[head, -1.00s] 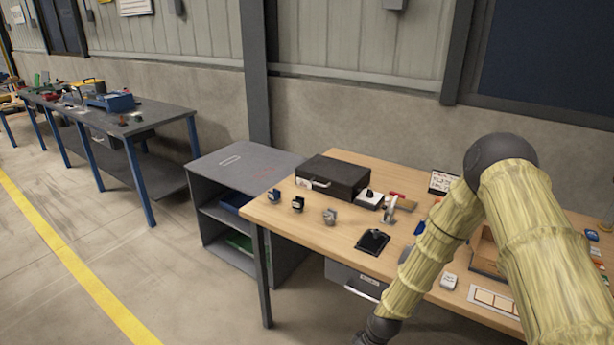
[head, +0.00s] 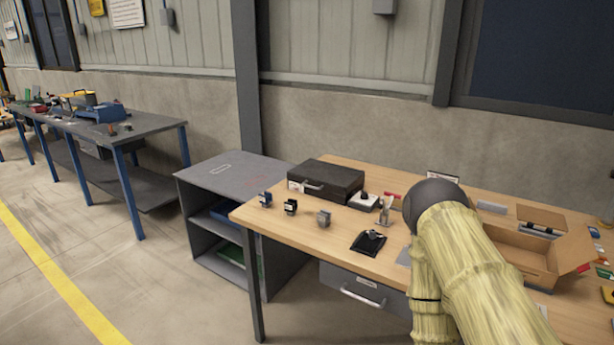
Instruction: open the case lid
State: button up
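The black case (head: 328,178) lies flat near the back left of the wooden table. Its lid is shut, and a light handle (head: 313,187) shows on its front face. My arm, in a yellowish sleeve, reaches across the right of the head view and down past the lower edge. My gripper is outside the picture, so its state and what it may hold are hidden.
The wooden table (head: 290,226) holds small blocks (head: 290,207) before the case, a white box (head: 364,202) beside it and a black stand (head: 369,242). An open cardboard box (head: 520,258) stands right. A grey shelf unit (head: 240,172) adjoins the table's left.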

aim_at(313, 174)
jog(key=u, duration=0.85)
jog(key=k, duration=1.1)
jog(key=u, duration=1.15)
jog(key=i, duration=1.9)
jog(key=z, duration=0.8)
jog(key=i, duration=1.25)
jog(key=z, duration=1.85)
jog(key=i, duration=0.65)
jog(key=z, duration=0.5)
